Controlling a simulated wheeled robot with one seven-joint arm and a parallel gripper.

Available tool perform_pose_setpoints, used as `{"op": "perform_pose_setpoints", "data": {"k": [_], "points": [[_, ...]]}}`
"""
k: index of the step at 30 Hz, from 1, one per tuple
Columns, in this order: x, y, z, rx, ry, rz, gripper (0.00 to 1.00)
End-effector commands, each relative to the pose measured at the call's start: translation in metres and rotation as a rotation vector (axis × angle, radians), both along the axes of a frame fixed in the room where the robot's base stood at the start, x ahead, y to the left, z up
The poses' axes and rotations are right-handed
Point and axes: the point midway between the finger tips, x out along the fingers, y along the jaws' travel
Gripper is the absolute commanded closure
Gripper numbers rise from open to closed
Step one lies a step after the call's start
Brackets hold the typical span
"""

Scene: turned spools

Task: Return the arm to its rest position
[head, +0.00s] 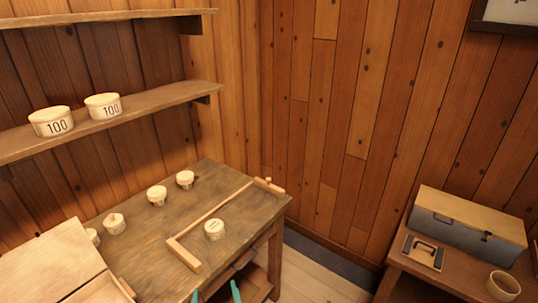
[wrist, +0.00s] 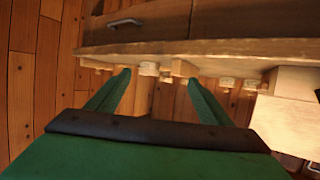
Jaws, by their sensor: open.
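My gripper (head: 216,292) shows as two teal fingertips at the bottom edge of the head view, at the front edge of the wooden workbench (head: 160,238). In the wrist view my gripper (wrist: 159,77) has its two green fingers spread apart with nothing between them. The rest of my arm is out of the head view. One pale spool (head: 215,229) stands on the bench inside an angled wooden strip (head: 215,211). Several more stand toward the back, including one spool (head: 185,179) and another (head: 157,195).
Two tubs marked 100, one left (head: 50,122) and one right (head: 103,106), stand on the wall shelf. A pale wooden box (head: 50,262) is at the bench's left. Floor shows between bench and table.

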Motion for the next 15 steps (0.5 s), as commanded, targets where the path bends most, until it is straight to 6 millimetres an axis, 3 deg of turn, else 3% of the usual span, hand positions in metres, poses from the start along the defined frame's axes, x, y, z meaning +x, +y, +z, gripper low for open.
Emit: {"op": "perform_pose_setpoints", "data": {"k": [8,15], "points": [[-0.030,-0.024,-0.029,0.009,-0.007,-0.039,0.27],[-0.081,-0.060,-0.060,0.020,-0.028,-0.103,0.27]]}}
